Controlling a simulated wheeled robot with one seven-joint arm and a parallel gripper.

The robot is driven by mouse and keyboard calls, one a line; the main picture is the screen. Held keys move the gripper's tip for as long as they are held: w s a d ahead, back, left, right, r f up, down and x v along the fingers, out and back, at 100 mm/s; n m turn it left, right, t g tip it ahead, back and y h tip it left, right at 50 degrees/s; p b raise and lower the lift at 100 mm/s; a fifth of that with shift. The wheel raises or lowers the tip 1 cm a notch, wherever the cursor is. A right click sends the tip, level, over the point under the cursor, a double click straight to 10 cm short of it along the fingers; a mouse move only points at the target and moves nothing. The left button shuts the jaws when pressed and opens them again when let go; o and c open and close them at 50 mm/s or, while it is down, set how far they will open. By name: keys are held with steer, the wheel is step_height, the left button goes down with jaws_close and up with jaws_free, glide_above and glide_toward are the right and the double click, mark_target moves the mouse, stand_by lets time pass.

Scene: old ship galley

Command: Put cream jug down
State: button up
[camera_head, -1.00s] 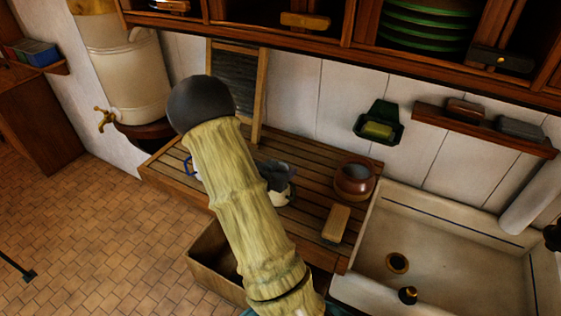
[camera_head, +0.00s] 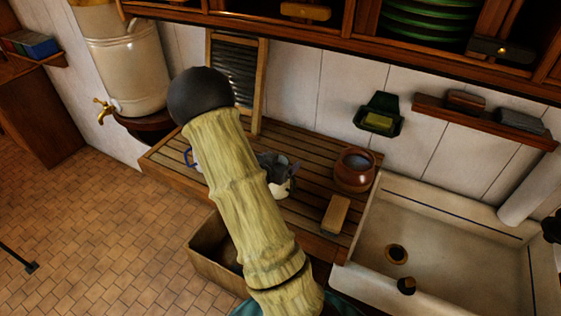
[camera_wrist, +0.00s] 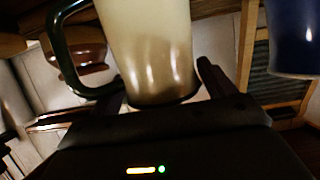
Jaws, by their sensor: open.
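The cream jug (camera_wrist: 150,45), pale with a dark green handle (camera_wrist: 62,50), fills the upper middle of the wrist view. In the head view a pale part of it (camera_head: 284,190) shows on the slatted wooden drainboard (camera_head: 310,212), partly hidden by my gripper (camera_head: 277,167) and arm. My gripper's fingers (camera_wrist: 160,82) are open, one on each side of the jug's lower part in the wrist view. Whether a finger still touches it I cannot tell.
A brown pot (camera_head: 354,170) and a brush (camera_head: 336,215) are right of the jug. A blue-handled mug (camera_head: 188,158) is partly hidden at left. A washboard (camera_head: 235,75) leans behind; the sink (camera_head: 440,255) lies right.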

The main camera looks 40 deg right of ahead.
steer(key=b+v, duration=0.2)
steer(key=v, duration=1)
steer(key=shift+f, duration=0.1)
steer(key=w+a+f+n+t+y, duration=0.1)
steer(key=w+a+n+t+y, duration=0.1)
steer(key=a+n+y, duration=0.75)
steer(key=s+a+r+n+g+y, duration=0.1)
steer(key=s+a+n+g+y, duration=0.2)
steer(key=s+a, duration=0.6)
steer(key=shift+s+a+n+g, duration=0.2)
steer(key=shift+s+n+g, duration=0.35)
steer(key=shift+s+g, duration=0.2)
